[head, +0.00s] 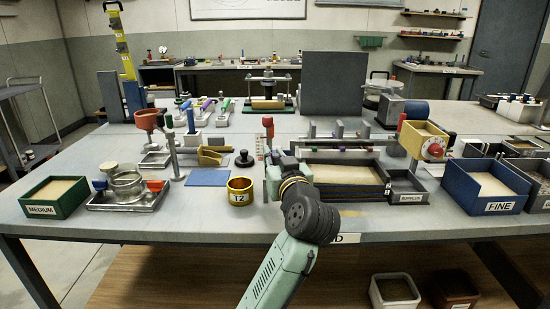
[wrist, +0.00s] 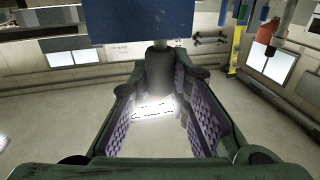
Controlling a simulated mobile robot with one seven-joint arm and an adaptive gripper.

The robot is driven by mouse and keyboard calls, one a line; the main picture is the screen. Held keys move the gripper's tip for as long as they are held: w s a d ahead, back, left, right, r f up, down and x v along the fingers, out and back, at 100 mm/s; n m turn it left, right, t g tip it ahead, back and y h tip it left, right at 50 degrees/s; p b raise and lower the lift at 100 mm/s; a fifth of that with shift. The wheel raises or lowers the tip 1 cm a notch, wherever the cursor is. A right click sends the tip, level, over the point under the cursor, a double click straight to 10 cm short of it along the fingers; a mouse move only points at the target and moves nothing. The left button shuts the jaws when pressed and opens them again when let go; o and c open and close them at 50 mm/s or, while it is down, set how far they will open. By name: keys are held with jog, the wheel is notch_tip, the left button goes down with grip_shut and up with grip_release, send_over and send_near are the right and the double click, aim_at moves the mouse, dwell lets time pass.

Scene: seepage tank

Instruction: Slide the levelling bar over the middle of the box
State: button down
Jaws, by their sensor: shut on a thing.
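The box (head: 345,193) stands near the table's front edge in the head view. I take these for the levelling bar, but the head view does not show the bar clearly. In the head view my gripper (head: 273,165) is at the box's left end, partly hidden by my wrist. I cannot tell whether the bar touches the sand.
A tray labelled surplus (head: 407,196) adjoins the box's right end. A yellow cup (head: 240,191) stands just left of my gripper. A blue mat (head: 208,177) lies farther left. A rack of rods (head: 335,138) stands behind the box. A blue bin marked fine (head: 484,203) stands at the right.

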jog(key=d, duration=2)
jog(key=shift+d, duration=0.25)
jog(key=c, duration=1.5)
grip_release()
jog(key=v, duration=1.2)
